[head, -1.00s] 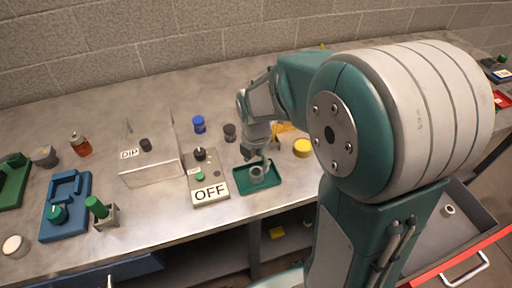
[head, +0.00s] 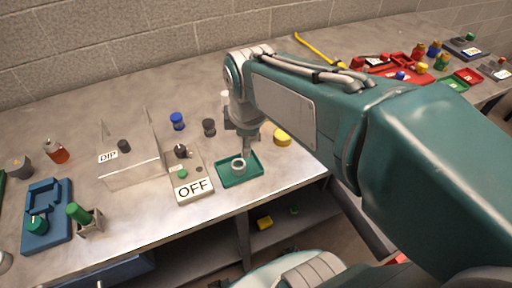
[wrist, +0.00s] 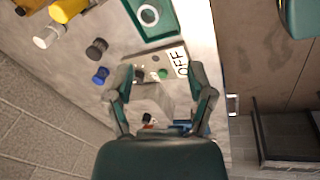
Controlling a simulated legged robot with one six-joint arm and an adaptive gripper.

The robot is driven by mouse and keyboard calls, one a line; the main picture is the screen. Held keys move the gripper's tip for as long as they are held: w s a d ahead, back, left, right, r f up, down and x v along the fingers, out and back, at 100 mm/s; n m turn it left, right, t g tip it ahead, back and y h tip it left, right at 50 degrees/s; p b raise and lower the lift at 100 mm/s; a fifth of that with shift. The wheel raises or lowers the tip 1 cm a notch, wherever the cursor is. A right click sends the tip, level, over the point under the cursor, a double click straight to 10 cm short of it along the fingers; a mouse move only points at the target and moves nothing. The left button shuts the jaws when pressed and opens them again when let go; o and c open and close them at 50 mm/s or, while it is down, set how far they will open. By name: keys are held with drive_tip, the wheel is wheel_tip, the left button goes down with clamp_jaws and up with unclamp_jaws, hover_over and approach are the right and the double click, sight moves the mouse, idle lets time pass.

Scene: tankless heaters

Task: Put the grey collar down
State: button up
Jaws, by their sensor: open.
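The grey collar (head: 239,167), a short ring, rests in the green tray (head: 255,178) near the bench's front edge. In the wrist view the collar (wrist: 148,15) shows as a pale ring in the green tray (wrist: 167,28) at the top. My gripper (head: 245,148) is just above and behind the collar in the head view, where its fingers are small and partly hidden by the arm. In the wrist view my gripper's fingers (wrist: 160,75) are spread wide with nothing held between them, and the collar lies beyond them.
The OFF panel (head: 193,189) with knobs stands left of the tray, and the clear DIP box (head: 130,170) is further left. Blue (head: 177,121) and dark (head: 209,128) knobs stand behind. A yellow disc (head: 282,137) is to the right. Bare bench lies right of the tray.

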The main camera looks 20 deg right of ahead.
drive_tip(key=s+r+m+t, duration=0.2)
drive_tip(key=s+m, duration=0.5)
drive_tip(key=m, duration=0.6)
drive_tip(key=shift+s+r+m+t, duration=0.15)
drive_tip(key=shift+s+m+t, duration=0.25)
drive_tip(key=shift+t, duration=0.2)
drive_tip(key=shift+c, duration=0.8)
drive_tip(key=shift+s, duration=0.15)
